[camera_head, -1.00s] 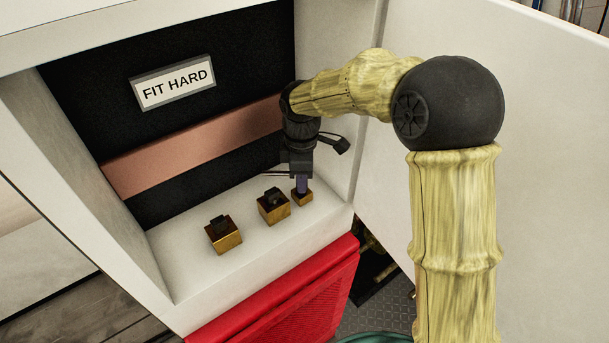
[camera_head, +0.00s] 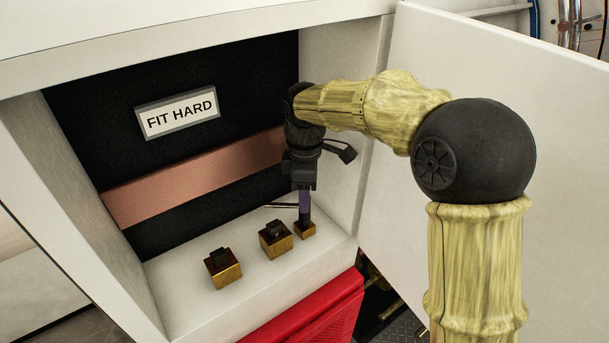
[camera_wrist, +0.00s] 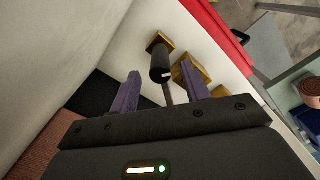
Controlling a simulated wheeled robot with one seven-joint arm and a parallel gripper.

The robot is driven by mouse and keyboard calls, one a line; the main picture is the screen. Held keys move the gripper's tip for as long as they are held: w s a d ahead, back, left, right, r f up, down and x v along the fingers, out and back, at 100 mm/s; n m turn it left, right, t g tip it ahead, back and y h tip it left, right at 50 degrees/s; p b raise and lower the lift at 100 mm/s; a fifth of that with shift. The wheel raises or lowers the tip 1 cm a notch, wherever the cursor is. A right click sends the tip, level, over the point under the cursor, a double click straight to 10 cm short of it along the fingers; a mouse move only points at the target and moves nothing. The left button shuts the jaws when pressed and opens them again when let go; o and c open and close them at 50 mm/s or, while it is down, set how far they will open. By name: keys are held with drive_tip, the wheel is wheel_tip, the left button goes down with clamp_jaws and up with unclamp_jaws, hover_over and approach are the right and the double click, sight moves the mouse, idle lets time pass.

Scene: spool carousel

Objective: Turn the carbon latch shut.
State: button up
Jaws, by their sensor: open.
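Three brass square bases stand on the white ledge in the head view. The right one (camera_head: 305,231) carries an upright black post (camera_wrist: 160,65). Its brass base also shows in the wrist view (camera_wrist: 158,41). A thin dark rod (camera_head: 281,205) reaches left near the post's top and seems to belong to it. I see no label showing which one is the carbon latch. My gripper (camera_head: 304,208) points down just above this post. In the wrist view its purple fingers are spread apart, with the post between and beyond their tips. Nothing is held.
The middle block (camera_head: 275,239) stands close to the left of my gripper, and the left block (camera_head: 222,268) farther off; both have black tops. The recess's right wall is near my wrist. A FIT HARD sign (camera_head: 178,113) hangs on the back.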

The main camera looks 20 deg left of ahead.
wheel_tip(320, 180, up, 7)
drive_tip(key=shift+f+b, duration=0.2)
drive_tip(key=shift+b, duration=0.35)
